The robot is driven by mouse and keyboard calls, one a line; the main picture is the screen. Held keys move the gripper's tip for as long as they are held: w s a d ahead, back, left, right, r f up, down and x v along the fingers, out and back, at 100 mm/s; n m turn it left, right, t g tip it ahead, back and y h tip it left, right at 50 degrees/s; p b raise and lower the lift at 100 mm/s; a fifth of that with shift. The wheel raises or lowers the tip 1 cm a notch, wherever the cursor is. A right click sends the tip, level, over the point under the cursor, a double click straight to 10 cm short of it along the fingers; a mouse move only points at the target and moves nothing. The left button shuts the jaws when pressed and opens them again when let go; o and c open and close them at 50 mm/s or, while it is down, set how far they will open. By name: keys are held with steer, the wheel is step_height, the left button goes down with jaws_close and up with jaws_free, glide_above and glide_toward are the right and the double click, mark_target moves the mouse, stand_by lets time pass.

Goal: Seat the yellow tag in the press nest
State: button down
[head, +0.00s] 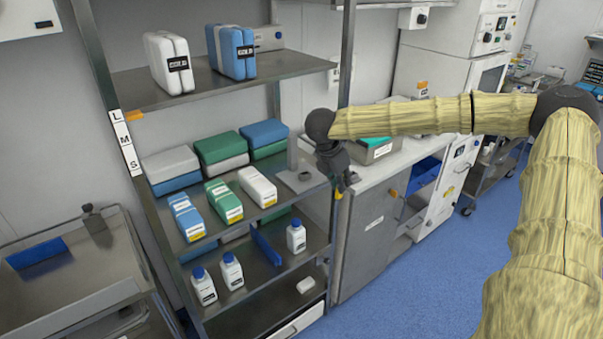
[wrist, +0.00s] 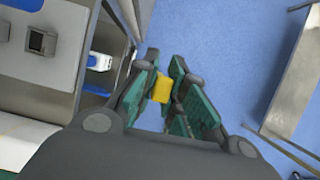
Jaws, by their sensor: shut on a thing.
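My gripper (wrist: 165,95) is shut on the yellow tag (wrist: 162,88), which sits between the fingertips in the wrist view. In the head view my gripper (head: 340,187) points down beside the shelf's right end, with a bit of the yellow tag (head: 338,194) showing at its tip. The press nest (wrist: 38,41) looks like a small raised square block with a dark recess, to the upper left in the wrist view, apart from the tag. In the head view the nest (head: 305,177) is on a grey plate beside an upright post, left of my gripper.
The steel shelf unit (head: 115,85) holds coloured packs on its middle level and white bottles (head: 296,236) below. A shelf post stands close to my gripper. A grey cabinet (head: 362,235) stands to the right. Blue floor (wrist: 215,40) shows below the tag in the wrist view.

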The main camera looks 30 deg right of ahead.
steer(key=shift+s+d+r, duration=0.1)
steer(key=shift+r, duration=0.3)
steer(key=shift+w+r, duration=0.1)
steer(key=shift+w, duration=0.15)
steer(key=w+p, duration=0.3)
steer(key=w, duration=0.2)
steer(key=w+a+f+p, duration=0.1)
steer(key=w+p, duration=0.2)
steer(key=w, duration=0.3)
steer(key=w+p, duration=0.3)
steer(key=w, duration=0.3)
steer(key=shift+a+f, duration=0.2)
steer(key=shift+f, duration=0.15)
steer(key=shift+w+f+p, duration=0.1)
steer(key=shift+f+p, duration=0.4)
steer(key=shift+f, duration=0.55)
steer(key=shift+f, duration=0.15)
steer(key=c, duration=1.5)
jaws_free()
